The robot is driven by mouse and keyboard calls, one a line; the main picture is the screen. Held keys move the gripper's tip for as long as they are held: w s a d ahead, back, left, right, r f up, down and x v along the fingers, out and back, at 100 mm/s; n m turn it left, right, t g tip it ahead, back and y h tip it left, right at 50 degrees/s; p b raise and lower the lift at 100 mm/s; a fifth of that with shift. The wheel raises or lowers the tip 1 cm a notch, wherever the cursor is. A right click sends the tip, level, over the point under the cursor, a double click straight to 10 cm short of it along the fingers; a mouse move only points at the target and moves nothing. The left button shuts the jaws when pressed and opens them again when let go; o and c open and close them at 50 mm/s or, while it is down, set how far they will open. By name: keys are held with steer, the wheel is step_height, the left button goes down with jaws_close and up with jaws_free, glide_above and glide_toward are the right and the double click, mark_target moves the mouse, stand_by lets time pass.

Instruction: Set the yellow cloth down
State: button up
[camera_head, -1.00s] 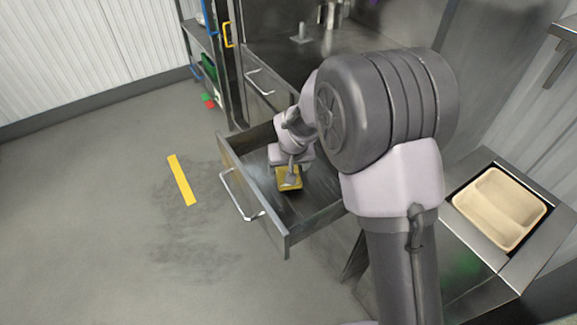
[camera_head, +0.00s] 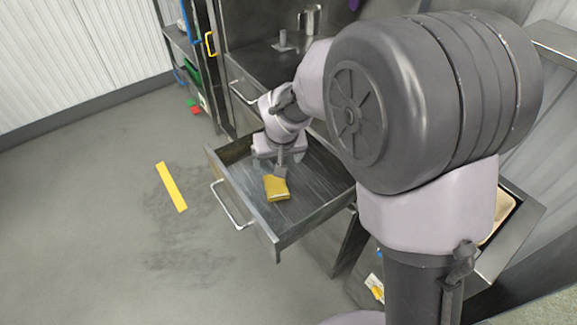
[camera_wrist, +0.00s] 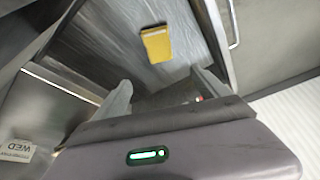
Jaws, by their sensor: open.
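The yellow cloth (camera_head: 277,189) is a small folded rectangle lying on the bottom of the open metal drawer (camera_head: 310,224). It also shows in the wrist view (camera_wrist: 157,44), flat on the drawer floor beyond my fingertips and clear of them. My gripper (camera_head: 281,168) is over the drawer, just behind the cloth in the head view. In the wrist view my gripper (camera_wrist: 163,88) has its two fingers spread wide with nothing between them.
The drawer's front handle (camera_head: 232,205) faces the open floor, where a yellow strip (camera_head: 171,187) lies. A steel counter (camera_head: 270,62) with metal vessels stands behind. A beige tray (camera_head: 497,222) at right is mostly hidden by my arm.

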steer(key=s+d+r+m, duration=0.4)
steer(key=s+d+r, duration=0.6)
steer(key=s+r, duration=0.45)
steer(key=s+d+m+t+y, duration=0.1)
steer(key=s+m, duration=0.1)
steer(key=s, duration=0.9)
steer(key=shift+s+d+r+m, duration=0.15)
steer(key=shift+s+r+m, duration=0.05)
steer(key=shift+s+m, duration=0.2)
